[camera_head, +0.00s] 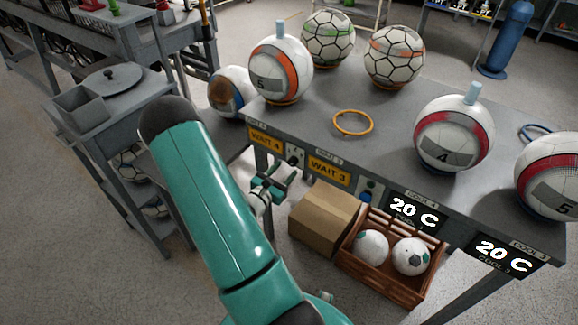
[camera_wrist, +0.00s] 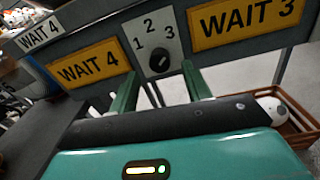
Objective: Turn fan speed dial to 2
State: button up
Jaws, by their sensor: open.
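The fan speed dial (camera_wrist: 159,62) is a small black round knob on a light plate (camera_wrist: 153,38) marked 1, 2 and 3, between the yellow WAIT 4 and WAIT 3 signs. Which number it points to is too small to tell. In the head view the dial plate (camera_head: 295,155) shows on the table's front edge. My gripper (camera_wrist: 160,74) is open, its two green fingers on either side below the dial, with nothing between them. In the head view my gripper (camera_head: 279,180) is just in front of and below the plate; contact cannot be told.
The grey table (camera_head: 375,105) carries several balls and an orange ring (camera_head: 352,123). A cardboard box (camera_head: 325,215) and a wooden crate (camera_head: 385,283) with two balls stand below its front edge. A grey shelf unit (camera_head: 130,190) stands at the left.

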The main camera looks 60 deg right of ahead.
aim_at(290, 164)
jog(key=shift+s+d, duration=0.15)
jog(key=shift+d, duration=0.75)
jog(key=shift+s+d, duration=0.1)
jog(key=shift+d, duration=0.75)
jog(key=shift+c, duration=0.3)
jog(key=c, duration=0.9)
jog(key=shift+n, duration=0.3)
jog(key=n, duration=0.4)
jog(key=shift+w, duration=0.1)
jog(key=shift+n, duration=2.6)
